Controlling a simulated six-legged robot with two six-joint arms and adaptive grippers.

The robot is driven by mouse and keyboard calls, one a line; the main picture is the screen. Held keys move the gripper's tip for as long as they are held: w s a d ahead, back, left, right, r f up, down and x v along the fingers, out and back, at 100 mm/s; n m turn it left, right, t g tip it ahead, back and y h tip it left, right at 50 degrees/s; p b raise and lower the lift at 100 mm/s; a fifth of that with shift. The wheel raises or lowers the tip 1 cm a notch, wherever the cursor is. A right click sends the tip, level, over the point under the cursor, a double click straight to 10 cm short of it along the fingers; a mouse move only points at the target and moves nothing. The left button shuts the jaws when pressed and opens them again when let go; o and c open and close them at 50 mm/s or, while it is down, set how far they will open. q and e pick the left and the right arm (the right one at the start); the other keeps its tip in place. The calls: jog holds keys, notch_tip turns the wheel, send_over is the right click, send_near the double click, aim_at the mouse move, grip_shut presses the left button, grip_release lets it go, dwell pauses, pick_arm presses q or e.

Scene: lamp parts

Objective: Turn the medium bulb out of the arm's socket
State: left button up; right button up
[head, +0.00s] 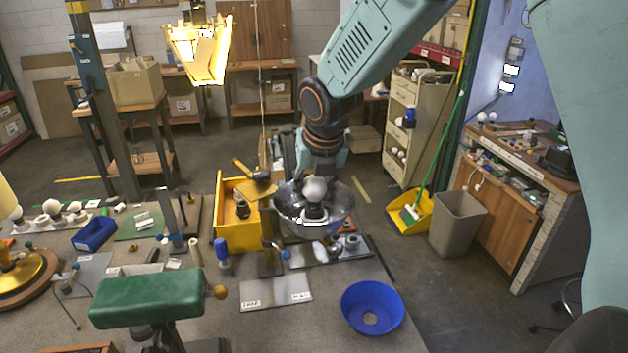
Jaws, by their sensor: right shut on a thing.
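The medium bulb (314,188) is a round white bulb standing upright in the middle of a shiny metal bowl-shaped shade (345,209). A dark socket (314,212) shows just below it. My right gripper (319,173) comes down from above and behind and is shut at the bulb. Its fingertips are mostly hidden, so how they sit around the glass is unclear. The bulb is in line with the socket; whether its thread is still engaged cannot be seen. A dark post (268,240) on a metal base plate (275,292) stands left of the shade. My left gripper is not in view.
A blue bowl (372,307) stands at the bench's front right. A yellow bin (235,233) is close left of the shade. A green lamp shade (147,298) is in the left foreground. Several white bulbs (52,208) stand at far left. A metal tray (352,247) lies behind the blue bowl.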

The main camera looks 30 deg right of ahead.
jog(key=shift+n, duration=0.6)
jog(key=o, duration=0.8)
jog(key=shift+o, duration=0.2)
